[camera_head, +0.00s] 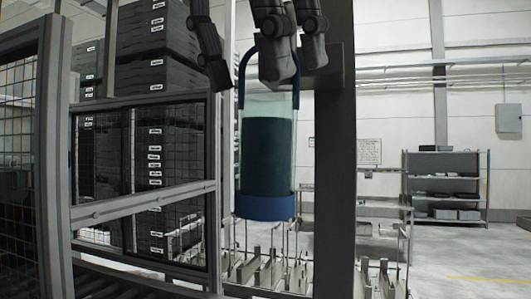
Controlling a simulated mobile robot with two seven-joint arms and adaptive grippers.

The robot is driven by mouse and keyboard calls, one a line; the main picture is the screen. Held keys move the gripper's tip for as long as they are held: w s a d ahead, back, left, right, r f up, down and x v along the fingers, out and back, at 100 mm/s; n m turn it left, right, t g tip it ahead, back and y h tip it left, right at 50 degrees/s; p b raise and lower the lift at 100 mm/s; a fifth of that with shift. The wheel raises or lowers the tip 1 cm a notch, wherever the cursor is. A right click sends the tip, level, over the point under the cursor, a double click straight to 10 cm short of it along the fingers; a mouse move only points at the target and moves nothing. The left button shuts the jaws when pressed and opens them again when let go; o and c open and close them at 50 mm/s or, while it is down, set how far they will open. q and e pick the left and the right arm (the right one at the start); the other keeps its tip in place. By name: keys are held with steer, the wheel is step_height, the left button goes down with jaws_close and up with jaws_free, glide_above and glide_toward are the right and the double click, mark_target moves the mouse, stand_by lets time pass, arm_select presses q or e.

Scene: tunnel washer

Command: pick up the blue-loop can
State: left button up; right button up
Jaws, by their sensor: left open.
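The blue-loop can (268,155) is in the middle of the head view. It is an upright clear cylinder with dark blue contents, a blue base band and a blue loop handle on top. My left gripper (247,78) comes in from the top edge with its dark fingers spread apart. One finger is left of the loop and the others overlap the loop's top and right part. The fingers hide part of the loop, and I cannot tell whether they touch it. What bears the can is unclear. My right gripper is not in view.
A grey post (334,180) stands just right of the can. A mesh-panelled frame (142,215) and stacked dark crates (155,38) fill the left. Metal racks stand below and behind the can. A grey shelf (445,185) is at the far right, with open floor beside it.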

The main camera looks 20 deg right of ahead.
mark_target(268, 117)
arm_select(q)
steer(key=x, duration=0.6)
steer(key=c, duration=1.4)
